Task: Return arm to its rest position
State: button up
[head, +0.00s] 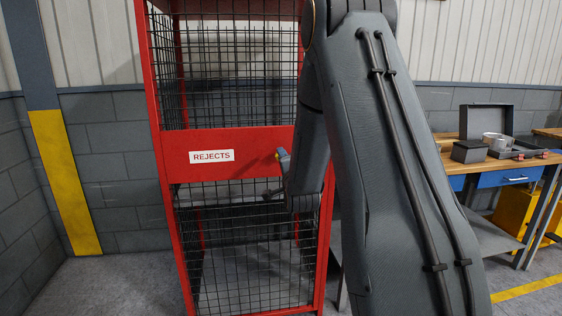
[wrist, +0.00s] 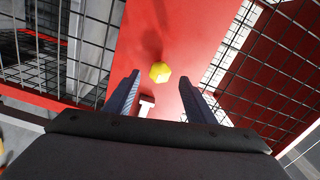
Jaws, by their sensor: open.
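My gripper (wrist: 160,84) is open in the wrist view, with its two dark fingers apart and nothing held between them. A yellow knob-like piece (wrist: 160,72) shows between and just beyond the fingertips, in front of a red panel (wrist: 185,28). I cannot tell how far it is from the fingers. In the head view my dark grey arm hangs in front of the red cage (head: 160,160), and the gripper is mostly hidden behind my arm.
The cage has black wire mesh and a white REJECTS sign (head: 212,156). At right stands a wooden-topped workbench (head: 520,161) with a dark open case (head: 486,121) and a cup. A yellow-painted grey post (head: 66,180) is at left. Floor shows between post and cage.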

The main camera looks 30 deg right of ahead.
jog(key=shift+v, duration=1)
jog(key=shift+f, duration=0.1)
